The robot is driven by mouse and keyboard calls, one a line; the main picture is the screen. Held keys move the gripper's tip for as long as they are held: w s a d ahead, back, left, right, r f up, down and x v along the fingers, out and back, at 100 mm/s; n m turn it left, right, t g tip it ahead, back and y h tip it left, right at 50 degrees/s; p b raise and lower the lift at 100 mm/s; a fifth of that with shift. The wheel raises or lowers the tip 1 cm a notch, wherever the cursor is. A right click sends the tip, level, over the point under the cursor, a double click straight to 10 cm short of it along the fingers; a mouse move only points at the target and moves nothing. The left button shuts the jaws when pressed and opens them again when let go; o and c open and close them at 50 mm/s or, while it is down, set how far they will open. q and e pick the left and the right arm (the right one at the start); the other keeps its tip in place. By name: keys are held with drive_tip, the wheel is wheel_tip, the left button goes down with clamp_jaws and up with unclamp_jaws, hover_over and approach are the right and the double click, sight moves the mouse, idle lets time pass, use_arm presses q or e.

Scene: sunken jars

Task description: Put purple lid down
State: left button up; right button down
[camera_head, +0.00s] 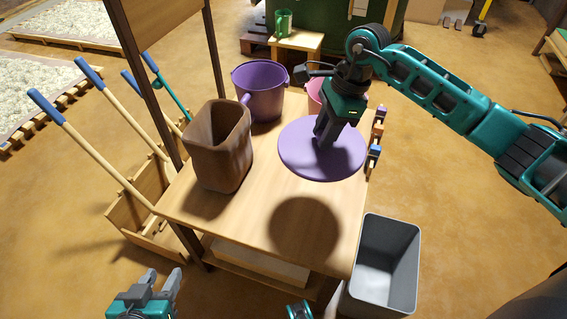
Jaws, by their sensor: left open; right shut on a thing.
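The purple lid (302,152) is a flat round disc. My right gripper (324,143) is shut on it near its middle, and the lid hangs above the wooden table (240,225). A round shadow lies on the table below and to the left of it, apart from the lid. The gripper covers the middle of the lid, so its knob does not show. My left gripper (163,279) is open and empty at the bottom left, in front of the table and away from the lid.
A brown wooden jar (218,150) stands on the table's left, with a purple bucket (260,88) behind it. A pink container (314,95) is partly hidden behind my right gripper. Small blocks (375,150) line the right edge. A grey bin (386,262) stands front right. The table's front middle is clear.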

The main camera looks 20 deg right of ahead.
drive_tip(key=shift+w+d+f+m+b, duration=0.25)
drive_tip(key=shift+w+f+m+b, duration=0.05)
drive_tip(key=shift+m, duration=0.5)
wheel_tip(320, 180, down, 15)
drive_tip(key=b, duration=0.3)
drive_tip(key=shift+r+b, duration=0.2)
drive_tip(key=shift+b, duration=0.2)
drive_tip(key=shift+f, duration=0.5)
wheel_tip(320, 180, down, 4)
drive_tip(key=shift+r+b, duration=0.25)
drive_tip(key=shift+b, duration=0.5)
drive_tip(key=shift+f, duration=0.35)
drive_tip(key=shift+w, duration=0.1)
use_arm(q)
drive_tip(key=f, duration=0.1)
drive_tip(key=w+d+f, duration=0.1)
drive_tip(key=shift+w+d+f+h, duration=0.15)
drive_tip(key=shift+d+f+h, duration=0.15)
drive_tip(key=shift+f+h, duration=0.1)
use_arm(e)
drive_tip(key=c, duration=0.8)
unclamp_jaws()
